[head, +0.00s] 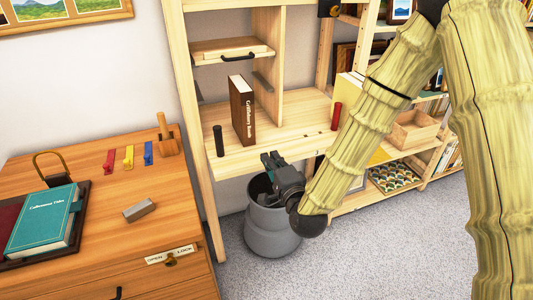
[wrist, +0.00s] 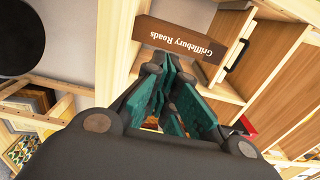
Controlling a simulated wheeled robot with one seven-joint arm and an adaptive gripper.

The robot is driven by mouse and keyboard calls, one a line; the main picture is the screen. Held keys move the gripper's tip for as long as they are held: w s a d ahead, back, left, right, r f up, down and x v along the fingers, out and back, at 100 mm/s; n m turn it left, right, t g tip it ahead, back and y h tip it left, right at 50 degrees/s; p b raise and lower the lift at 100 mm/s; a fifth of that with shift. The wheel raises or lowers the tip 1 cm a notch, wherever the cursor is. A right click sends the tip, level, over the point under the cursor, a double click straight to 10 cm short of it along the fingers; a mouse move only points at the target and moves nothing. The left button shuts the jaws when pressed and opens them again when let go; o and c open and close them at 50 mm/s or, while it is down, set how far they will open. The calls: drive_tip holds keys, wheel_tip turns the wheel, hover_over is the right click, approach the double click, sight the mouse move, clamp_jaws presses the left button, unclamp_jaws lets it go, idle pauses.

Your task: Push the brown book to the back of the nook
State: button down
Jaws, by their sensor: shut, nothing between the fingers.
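The brown book (head: 242,110) stands upright on the shelf of the light wooden nook (head: 285,135), its titled spine facing outward. In the wrist view the book's spine (wrist: 181,38) shows beyond the fingertips, reading "Griffebury Roads". My gripper (head: 270,161) is in front of the nook, a little below the shelf's front edge and to the right of the book. Its fingers are shut and empty, and they look apart from the book. In the wrist view the gripper (wrist: 166,75) points toward the book.
A dark cylinder (head: 218,141) and a red cylinder (head: 336,116) stand near the shelf's front edge, either side of the book. A grey bin (head: 270,232) stands below. A wooden cabinet (head: 100,215) is at left, and a rack (head: 400,165) with books and boxes at right.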

sight(254, 131)
drive_tip(key=x, duration=1.3)
drive_tip(key=shift+f+p, duration=0.1)
drive_tip(key=shift+p, duration=0.25)
